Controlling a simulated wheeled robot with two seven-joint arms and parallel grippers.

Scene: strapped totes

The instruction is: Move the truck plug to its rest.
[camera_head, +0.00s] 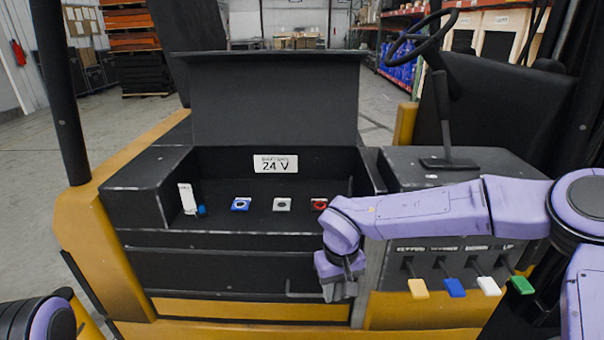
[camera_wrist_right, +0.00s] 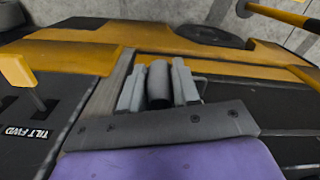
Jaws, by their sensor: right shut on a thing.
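My right gripper (camera_head: 338,290) is low at the front of the yellow and black truck, beside the lever panel. In the right wrist view its two grey fingers are shut on a dark grey rounded piece (camera_wrist_right: 158,85), which looks like the truck plug. In the head view the gripper mostly hides this piece. A thin grey bracket (camera_head: 300,295) on the truck front lies just left of the gripper; I cannot tell whether it is the rest or whether the plug touches it. My left gripper is out of view; only part of the left arm shows at bottom left.
The open battery bay has a raised lid (camera_head: 275,100) and a 24 V sign (camera_head: 275,163). Blue (camera_head: 241,204), white (camera_head: 282,204) and red (camera_head: 319,204) pieces and a white upright piece (camera_head: 187,198) stand inside. Coloured levers (camera_head: 455,287) stick out right of my gripper, below my forearm.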

